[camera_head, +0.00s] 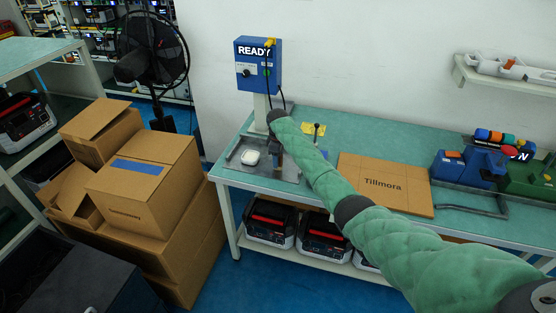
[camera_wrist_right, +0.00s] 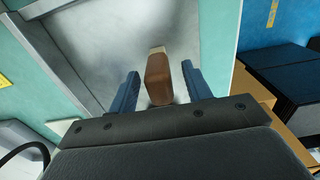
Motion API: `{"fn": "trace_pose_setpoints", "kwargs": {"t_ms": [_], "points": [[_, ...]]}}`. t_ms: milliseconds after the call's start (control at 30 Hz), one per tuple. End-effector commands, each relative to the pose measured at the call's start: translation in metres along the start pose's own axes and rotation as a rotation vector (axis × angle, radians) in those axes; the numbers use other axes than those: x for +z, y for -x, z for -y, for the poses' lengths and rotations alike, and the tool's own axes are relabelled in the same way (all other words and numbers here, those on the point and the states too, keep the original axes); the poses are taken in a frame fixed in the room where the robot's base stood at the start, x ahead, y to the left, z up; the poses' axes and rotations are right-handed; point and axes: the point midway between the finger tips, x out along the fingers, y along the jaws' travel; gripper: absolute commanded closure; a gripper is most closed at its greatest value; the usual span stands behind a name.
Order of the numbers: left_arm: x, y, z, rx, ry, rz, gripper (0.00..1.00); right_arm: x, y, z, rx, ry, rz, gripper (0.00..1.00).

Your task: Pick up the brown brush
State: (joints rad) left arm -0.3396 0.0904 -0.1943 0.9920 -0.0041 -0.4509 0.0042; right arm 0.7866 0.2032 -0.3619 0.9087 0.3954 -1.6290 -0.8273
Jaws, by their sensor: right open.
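The brown brush (camera_wrist_right: 158,80) shows in the right wrist view as a brown block with a pale end, over a grey metal tray (camera_wrist_right: 112,40). My right gripper (camera_wrist_right: 158,70) is open, with one blue finger on each side of the brush. Narrow gaps show between the fingers and the brush, so it is not gripped. In the head view my right gripper (camera_head: 279,155) points down over the tray on the green bench, and the brush is mostly hidden there. My left gripper is not in view.
A white object (camera_head: 250,157) lies on the tray's left. A blue control box (camera_head: 257,65) reading READY stands behind it. A cardboard sheet (camera_head: 384,184) lies to the right. Cardboard boxes (camera_head: 145,185) are stacked left of the bench.

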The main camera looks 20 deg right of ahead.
Motion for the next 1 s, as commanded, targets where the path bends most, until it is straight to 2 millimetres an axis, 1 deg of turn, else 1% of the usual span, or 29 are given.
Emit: {"fn": "trace_pose_setpoints", "kwargs": {"t_ms": [100, 333, 467, 500, 567, 600, 867, 1000], "points": [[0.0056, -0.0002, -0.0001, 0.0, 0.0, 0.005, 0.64, 0.0002, -0.0049, -0.0002, 0.001, 0.0, 0.0, 0.51], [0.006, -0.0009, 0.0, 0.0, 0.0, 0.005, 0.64, 0.0004, -0.0064, -0.0003, 0.001, -0.001, 0.0, 0.51], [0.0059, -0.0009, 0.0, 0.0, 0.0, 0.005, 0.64, 0.0005, -0.0062, -0.0004, 0.001, -0.001, 0.0, 0.76], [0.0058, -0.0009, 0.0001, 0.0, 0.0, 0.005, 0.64, 0.0004, -0.0062, -0.0004, 0.001, -0.001, 0.0, 0.84], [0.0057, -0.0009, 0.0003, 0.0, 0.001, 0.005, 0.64, 0.0005, -0.0061, -0.0005, 0.001, -0.001, 0.0, 0.96], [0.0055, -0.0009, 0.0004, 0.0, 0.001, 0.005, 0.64, 0.0005, -0.0061, -0.0005, 0.001, -0.001, 0.0, 0.99], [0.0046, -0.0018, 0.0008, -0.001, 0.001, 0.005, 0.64, 0.0004, -0.0052, -0.0007, 0.002, -0.001, -0.001, 0.99], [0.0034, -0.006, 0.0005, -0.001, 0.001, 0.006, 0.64, 0.0003, 0.0013, -0.0012, 0.003, -0.001, -0.001, 0.99]]}}
